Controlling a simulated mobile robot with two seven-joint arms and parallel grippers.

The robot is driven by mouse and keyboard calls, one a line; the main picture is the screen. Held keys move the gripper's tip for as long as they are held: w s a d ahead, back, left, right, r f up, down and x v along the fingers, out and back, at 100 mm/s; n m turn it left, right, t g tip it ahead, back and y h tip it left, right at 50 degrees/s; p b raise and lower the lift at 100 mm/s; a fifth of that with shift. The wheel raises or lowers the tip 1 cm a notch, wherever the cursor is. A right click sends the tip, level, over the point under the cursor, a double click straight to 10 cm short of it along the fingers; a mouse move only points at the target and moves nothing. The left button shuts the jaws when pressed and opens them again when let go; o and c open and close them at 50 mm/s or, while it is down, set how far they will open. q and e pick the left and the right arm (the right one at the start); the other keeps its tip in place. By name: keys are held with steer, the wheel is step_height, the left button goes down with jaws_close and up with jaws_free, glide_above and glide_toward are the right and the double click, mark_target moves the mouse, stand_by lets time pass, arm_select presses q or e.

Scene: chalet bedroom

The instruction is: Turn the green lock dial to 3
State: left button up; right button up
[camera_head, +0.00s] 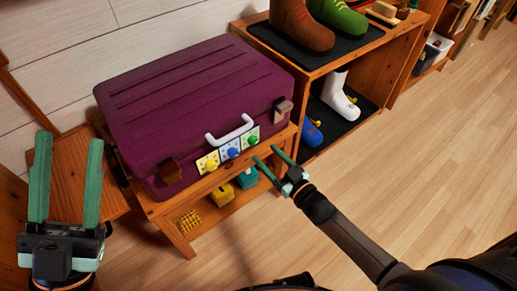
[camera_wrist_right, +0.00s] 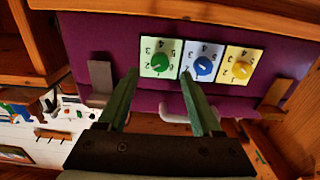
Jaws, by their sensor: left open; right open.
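The green dial (camera_head: 252,139) is on a pale plate at the right end of a row of three on the front of a purple suitcase (camera_head: 195,92). In the right wrist view the green dial (camera_wrist_right: 160,62) is at the left of the row, with numbers around it; I cannot tell which number it points at. My right gripper (camera_head: 266,155) is open and empty in front of the green dial. In the right wrist view its fingertips (camera_wrist_right: 160,74) appear on either side of the dial, seemingly short of it. My left gripper (camera_head: 69,138) is open and empty at the far left.
The blue dial (camera_head: 233,152) and yellow dial (camera_head: 211,164) sit beside the green one, close to my right fingers. A white handle (camera_head: 230,131) arches above them. The suitcase rests on a wooden bench (camera_head: 170,207). A shoe shelf (camera_head: 330,65) stands at the right.

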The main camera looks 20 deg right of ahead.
mark_target(255, 144)
steer(key=shift+b+x, duration=0.5)
steer(key=shift+x, duration=1.9)
jaws_close()
